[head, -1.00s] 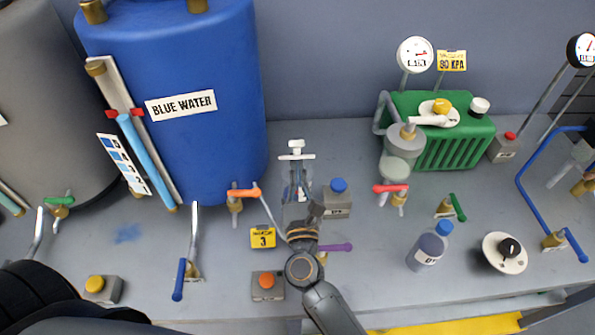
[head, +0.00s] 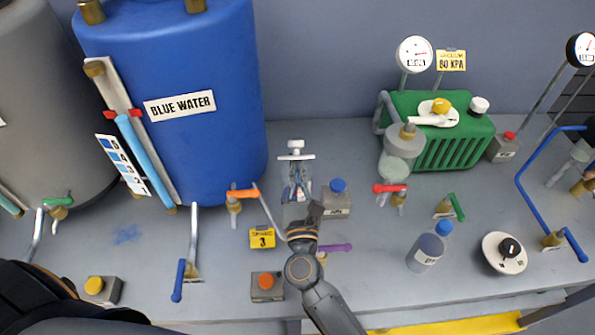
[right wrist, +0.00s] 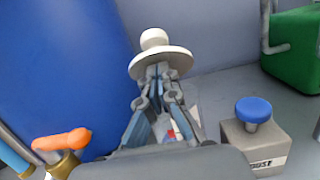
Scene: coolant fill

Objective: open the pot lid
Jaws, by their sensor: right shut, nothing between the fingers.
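The pot (head: 288,210) is a clear vessel on the bench, right of the blue tank. Its white lid (head: 296,157) is a flat disc with a round knob (head: 296,145) on top, and it looks level. In the right wrist view the lid (right wrist: 172,63) and knob (right wrist: 153,38) show just beyond my fingertips. My right gripper (head: 300,188) is shut and empty, in front of the pot and below the lid. Whether the fingertips touch the lid's underside I cannot tell. The gripper hides part of the pot. My left gripper is out of view.
The blue water tank (head: 225,60) stands left of the pot. A blue-button box (head: 336,199) is close at its right, and an orange-handled valve (head: 242,193) at its left. A purple handle (head: 336,247) is near my right forearm. The green pump (head: 455,150) is farther right.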

